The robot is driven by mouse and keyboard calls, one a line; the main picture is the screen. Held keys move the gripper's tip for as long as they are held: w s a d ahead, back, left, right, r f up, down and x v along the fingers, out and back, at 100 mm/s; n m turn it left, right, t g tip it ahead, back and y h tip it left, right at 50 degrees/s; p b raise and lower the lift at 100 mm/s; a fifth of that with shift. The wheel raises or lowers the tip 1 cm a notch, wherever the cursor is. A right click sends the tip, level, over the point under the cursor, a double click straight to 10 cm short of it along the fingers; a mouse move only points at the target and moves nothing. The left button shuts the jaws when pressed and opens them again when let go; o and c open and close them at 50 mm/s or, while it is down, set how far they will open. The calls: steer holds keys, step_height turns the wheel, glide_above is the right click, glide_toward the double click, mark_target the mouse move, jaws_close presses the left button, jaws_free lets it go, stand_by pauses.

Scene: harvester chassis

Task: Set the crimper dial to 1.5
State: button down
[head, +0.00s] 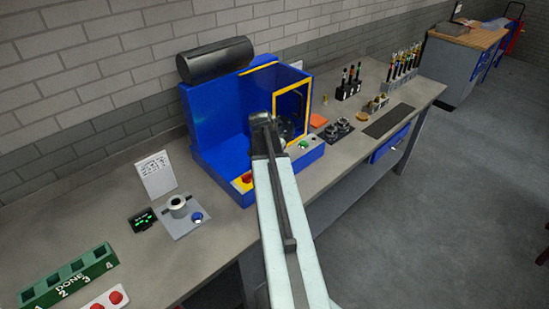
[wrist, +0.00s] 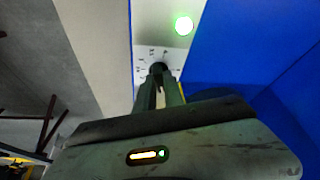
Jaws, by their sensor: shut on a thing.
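The blue crimper (head: 215,115) stands on the bench against the wall, with a yellow-framed opening. In the wrist view, its dial is a small dark knob (wrist: 158,67) on a pale panel with small marks around it. My gripper (wrist: 160,82) is shut on this knob, one finger on each side. The marks are too small to read, and the pointer is hidden by the fingers. A lit green button (wrist: 183,26) sits beyond the dial. In the head view, my arm hides the dial and most of the gripper, while the green button (head: 304,144) shows to the right.
A red button (head: 246,178) is at the crimper's left front. A grey fixture (head: 182,215), small display (head: 143,219) and green DONE rack (head: 68,276) stand left. Tool racks (head: 403,66) and a dark mat (head: 388,120) are right.

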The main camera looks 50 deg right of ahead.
steer(key=m, duration=0.2)
steer(key=m+g, duration=0.1)
steer(key=m, duration=0.1)
steer(key=shift+w+g, duration=0.2)
steer(key=shift+g, duration=0.1)
steer(key=shift+m+g, duration=0.4)
steer(key=shift+m, duration=0.9)
steer(key=c, duration=1.4)
jaws_free()
steer(key=shift+c, duration=0.2)
steer(key=p+v, duration=0.7)
steer(key=shift+r, duration=0.35)
steer(key=shift+w+a, duration=0.15)
steer(key=shift+a, duration=0.05)
